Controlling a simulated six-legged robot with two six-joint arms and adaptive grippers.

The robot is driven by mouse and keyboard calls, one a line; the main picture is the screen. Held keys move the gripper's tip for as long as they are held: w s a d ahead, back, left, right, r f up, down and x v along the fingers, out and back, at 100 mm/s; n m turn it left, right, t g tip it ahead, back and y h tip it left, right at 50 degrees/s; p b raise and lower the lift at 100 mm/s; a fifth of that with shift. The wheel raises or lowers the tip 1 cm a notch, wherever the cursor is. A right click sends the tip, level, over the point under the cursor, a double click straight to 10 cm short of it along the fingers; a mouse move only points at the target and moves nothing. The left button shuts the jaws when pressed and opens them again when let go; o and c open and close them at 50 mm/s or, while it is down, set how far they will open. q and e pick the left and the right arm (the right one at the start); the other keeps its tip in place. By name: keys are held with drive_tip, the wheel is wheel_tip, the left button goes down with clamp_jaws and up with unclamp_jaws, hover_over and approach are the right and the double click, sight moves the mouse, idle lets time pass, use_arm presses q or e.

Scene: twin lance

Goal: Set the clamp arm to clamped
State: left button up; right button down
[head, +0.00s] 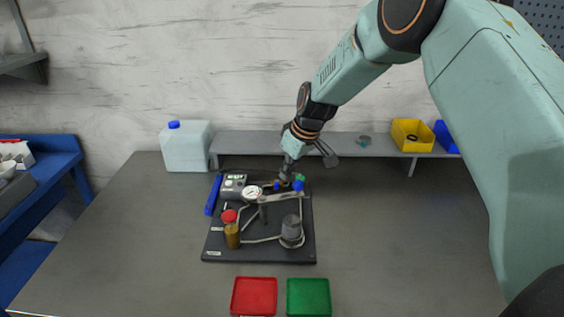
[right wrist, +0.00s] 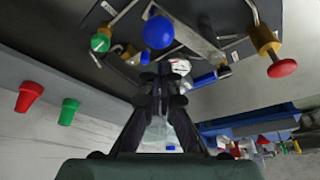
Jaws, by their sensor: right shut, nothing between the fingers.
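A black board (head: 218,243) on the table carries the fixture. A grey metal bar (head: 279,198), which looks like the clamp arm, runs across its upper part near a blue knob (head: 298,185). In the right wrist view a flat metal bar (right wrist: 193,38) passes beside a large blue ball knob (right wrist: 158,32). My right gripper (head: 284,182) is at the board's back edge, pointing down, close to the knob. In the right wrist view its fingers (right wrist: 160,78) are together and empty, just below the ball; contact cannot be told. My left gripper is out of view.
Red (head: 254,296) and green (head: 308,297) trays lie in front. A grey shelf (head: 240,143) stands behind. The table's right side is clear.

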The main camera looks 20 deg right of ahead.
drive_tip(key=shift+s+d+f, duration=0.15)
drive_tip(key=shift+s+d, duration=0.1)
drive_tip(key=shift+s, duration=0.3)
drive_tip(key=shift+d, duration=0.1)
drive_tip(key=shift+s+m+p, duration=0.2)
drive_tip(key=shift+m+p, duration=0.1)
drive_tip(key=shift+p, duration=0.15)
drive_tip(key=shift+s, duration=0.1)
